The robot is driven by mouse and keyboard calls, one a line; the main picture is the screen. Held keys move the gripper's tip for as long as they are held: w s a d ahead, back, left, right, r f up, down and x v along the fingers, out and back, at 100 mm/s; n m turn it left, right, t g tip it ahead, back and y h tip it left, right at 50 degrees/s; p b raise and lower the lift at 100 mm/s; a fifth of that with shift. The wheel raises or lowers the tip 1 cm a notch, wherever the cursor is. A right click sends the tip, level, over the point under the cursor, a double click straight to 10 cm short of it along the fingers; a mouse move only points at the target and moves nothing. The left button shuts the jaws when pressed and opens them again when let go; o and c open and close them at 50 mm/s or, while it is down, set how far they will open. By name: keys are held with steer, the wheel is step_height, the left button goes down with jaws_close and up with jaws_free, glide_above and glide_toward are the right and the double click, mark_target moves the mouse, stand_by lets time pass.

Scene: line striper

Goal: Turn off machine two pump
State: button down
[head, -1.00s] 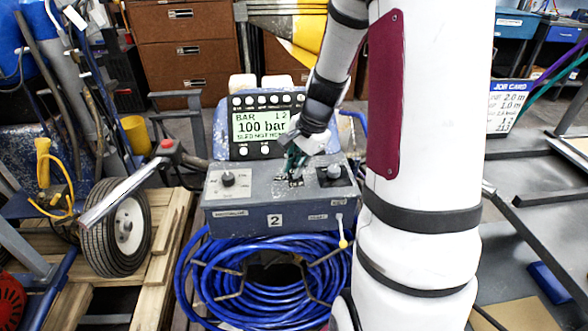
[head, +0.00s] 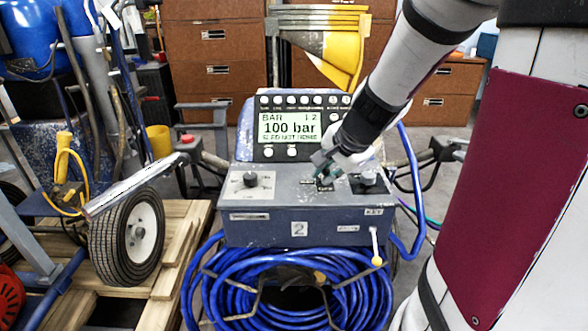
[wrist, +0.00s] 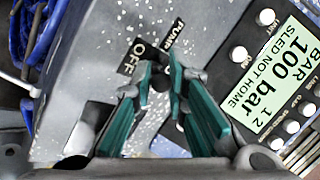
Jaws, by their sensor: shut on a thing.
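The machine marked 2 (head: 268,229) is a grey-blue control box. Its screen (head: 290,127) reads 100 bar and, in the wrist view (wrist: 267,75), also SLED NOT HOME. My gripper (head: 324,172) is down at the panel top, between the left dial (head: 250,180) and the dark right knob (head: 369,178). In the wrist view its green fingertips (wrist: 160,76) are closed around a small dark switch lever (wrist: 158,82). An OFF label (wrist: 138,56) and a PUMP label (wrist: 173,34) lie just beyond the tips. The lever's base and exact tilt are partly hidden by the fingers.
Coiled blue hose (head: 235,290) hangs below the box. A yellow-tipped lever (head: 376,249) sticks out at its front right. A wheel (head: 128,236) and a metal handle (head: 135,187) stand left. Brown drawers (head: 215,50) stand behind.

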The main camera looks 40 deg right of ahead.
steer(key=shift+w+r, duration=0.1)
steer(key=shift+w, duration=0.05)
steer(key=c, duration=1.6)
jaws_free()
steer(key=v, duration=1.2)
